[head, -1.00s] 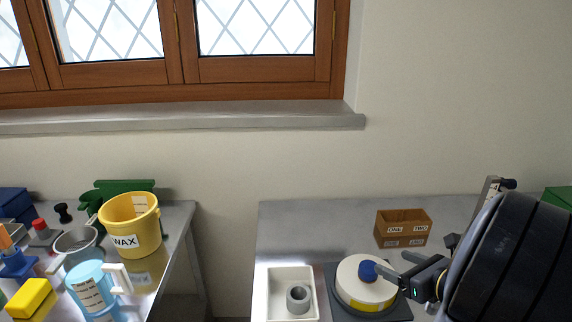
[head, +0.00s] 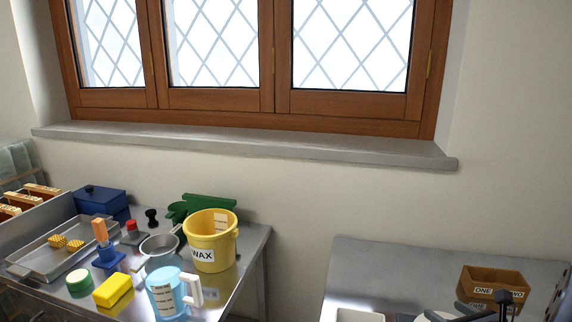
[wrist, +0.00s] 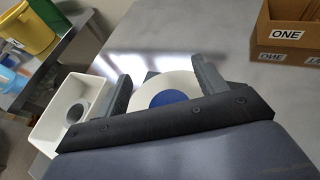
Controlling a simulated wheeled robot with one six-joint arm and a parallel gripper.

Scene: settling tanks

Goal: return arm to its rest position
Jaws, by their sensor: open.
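My gripper (wrist: 163,92) is open in the wrist view. Its two grey fingers stand apart with nothing between them but the view of a round white lid with a blue knob (wrist: 168,98) beyond. Whether the fingers touch the lid cannot be told from this angle. In the head view my gripper (head: 468,315) shows only in part at the bottom right edge, dark and cut off by the frame. Most of my arm is out of the head view.
A white tray (wrist: 50,128) with a grey ring stands beside the lid. A cardboard box (head: 490,285) labelled ONE and TWO sits behind, on the right table. The left table holds a yellow WAX bucket (head: 211,240), a blue jug (head: 165,292) and several small items. A gap separates the tables.

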